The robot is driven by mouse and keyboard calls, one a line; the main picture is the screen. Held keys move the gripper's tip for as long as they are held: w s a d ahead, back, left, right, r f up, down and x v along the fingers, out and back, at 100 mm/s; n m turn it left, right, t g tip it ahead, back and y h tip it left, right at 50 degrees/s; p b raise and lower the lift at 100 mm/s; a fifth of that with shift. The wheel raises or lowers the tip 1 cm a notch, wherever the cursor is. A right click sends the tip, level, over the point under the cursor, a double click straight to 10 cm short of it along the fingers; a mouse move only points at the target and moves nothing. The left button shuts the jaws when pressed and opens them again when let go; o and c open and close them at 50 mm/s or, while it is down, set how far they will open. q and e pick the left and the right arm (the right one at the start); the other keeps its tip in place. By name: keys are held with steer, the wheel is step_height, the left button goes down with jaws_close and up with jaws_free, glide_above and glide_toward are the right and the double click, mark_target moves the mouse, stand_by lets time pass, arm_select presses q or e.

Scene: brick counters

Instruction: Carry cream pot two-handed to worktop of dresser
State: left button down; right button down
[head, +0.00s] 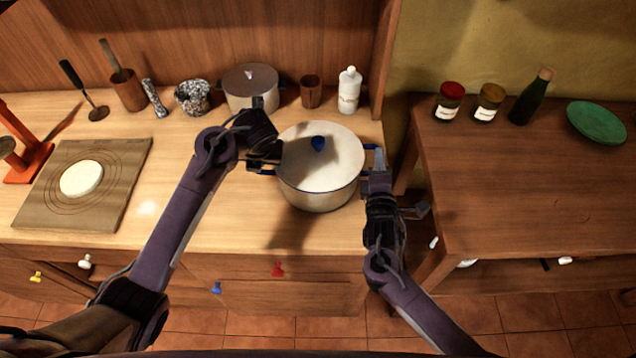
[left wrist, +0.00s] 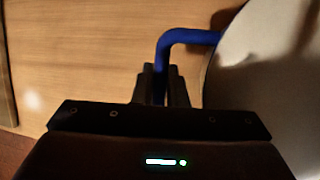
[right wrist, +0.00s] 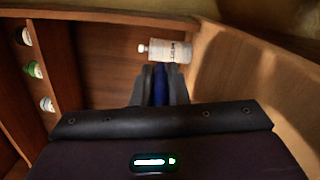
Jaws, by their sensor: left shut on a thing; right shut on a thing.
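The cream pot (head: 318,185) has a pale lid with a blue knob (head: 318,143) and blue side handles. It is upright over the front right part of the dresser's worktop (head: 215,210); I cannot tell whether it touches the wood. My left gripper (head: 268,160) is shut on the pot's left blue handle, which shows clearly in the left wrist view (left wrist: 185,37). My right gripper (head: 375,165) is shut on the right blue handle (right wrist: 160,84). The pot's far side is hidden.
A grey pot (head: 250,88), a brown cup (head: 311,92) and a white bottle (head: 349,90) stand behind. A board (head: 85,205) with a white disc lies left. A side table (head: 530,180) with jars, a bottle and a green plate stands right, across a gap.

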arm_select(q)
steer(key=c, duration=1.9)
jaws_free()
steer(key=shift+f, duration=0.15)
arm_select(e)
steer(key=c, duration=1.8)
jaws_free()
steer(key=shift+f, duration=0.25)
steer(key=shift+c, duration=0.2)
arm_select(q)
steer(key=o, duration=0.4)
arm_select(e)
steer(key=o, duration=0.4)
steer(key=shift+s+r, duration=0.1)
arm_select(q)
steer(key=shift+o, duration=0.2)
steer(key=v, duration=1.2)
arm_select(e)
steer(key=s, duration=1.2)
steer(key=shift+a, duration=0.35)
arm_select(q)
steer(key=shift+s, duration=0.1)
